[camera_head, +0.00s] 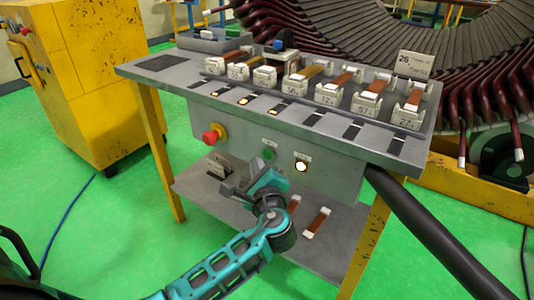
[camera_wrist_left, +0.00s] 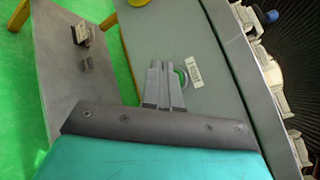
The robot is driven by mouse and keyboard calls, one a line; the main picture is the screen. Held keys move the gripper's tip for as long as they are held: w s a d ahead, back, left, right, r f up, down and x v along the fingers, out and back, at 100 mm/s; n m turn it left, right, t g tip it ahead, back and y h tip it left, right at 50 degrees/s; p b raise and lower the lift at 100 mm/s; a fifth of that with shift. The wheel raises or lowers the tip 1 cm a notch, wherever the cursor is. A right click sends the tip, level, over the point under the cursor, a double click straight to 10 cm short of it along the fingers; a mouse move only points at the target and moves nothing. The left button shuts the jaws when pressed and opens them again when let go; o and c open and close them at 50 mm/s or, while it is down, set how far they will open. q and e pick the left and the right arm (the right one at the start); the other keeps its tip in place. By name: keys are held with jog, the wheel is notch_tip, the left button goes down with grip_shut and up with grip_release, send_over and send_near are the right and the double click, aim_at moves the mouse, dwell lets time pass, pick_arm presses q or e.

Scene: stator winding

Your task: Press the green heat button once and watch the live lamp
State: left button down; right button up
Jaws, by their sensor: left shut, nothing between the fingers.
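The green heat button (camera_head: 269,152) sits on the grey front panel of the bench, below a small label. A round lamp (camera_head: 301,167) to its right glows pale yellow-white; its label is too small to read. My left gripper (camera_head: 259,162) is shut and empty, with its fingers pointing at the panel close to the button. In the left wrist view the shut fingers (camera_wrist_left: 163,66) partly cover the green button (camera_wrist_left: 184,75), which shows just to their right. I cannot tell whether the fingers touch it. My right gripper is not in view.
A red stop knob (camera_head: 212,134) on a yellow base sticks out of the panel left of the button. The lower shelf (camera_head: 330,247) holds a few small parts. Numbered blocks (camera_head: 327,94) with copper strips line the bench top. A yellow cabinet (camera_head: 95,90) stands at left.

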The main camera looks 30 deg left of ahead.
pick_arm(q)
jog(key=s+p, duration=0.1)
jog(key=s, duration=0.3)
jog(key=shift+s+a+p, duration=0.1)
jog(key=shift+a+p, duration=0.05)
jog(key=shift+p, duration=0.2)
dwell(0.6)
